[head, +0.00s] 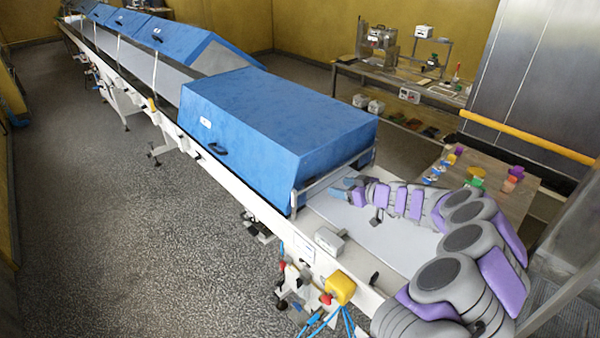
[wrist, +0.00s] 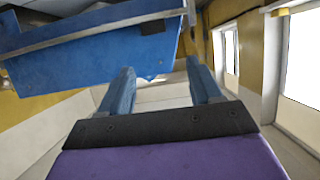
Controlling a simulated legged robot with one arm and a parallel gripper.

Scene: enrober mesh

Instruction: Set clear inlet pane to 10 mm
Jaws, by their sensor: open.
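The near blue hood (head: 275,120) covers the conveyor, and a thin metal frame (head: 333,178) stands at its near, open end. I cannot make out the clear inlet pane itself; it is see-through or hidden there. My gripper (head: 345,190) is over the pale belt (head: 375,230), close in front of that frame. In the wrist view my gripper (wrist: 160,82) has its two blue fingers spread apart with nothing seen between them. The hood (wrist: 95,60) fills the upper left there, with a grey rail (wrist: 90,28) across it. Any contact with the frame cannot be told.
A yellow and red switch box (head: 340,288) and a small grey box (head: 329,241) sit on the conveyor's near side. A wooden table (head: 510,200) with small coloured items stands at the right, by a yellow rail (head: 530,137). Floor (head: 90,220) at left is clear.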

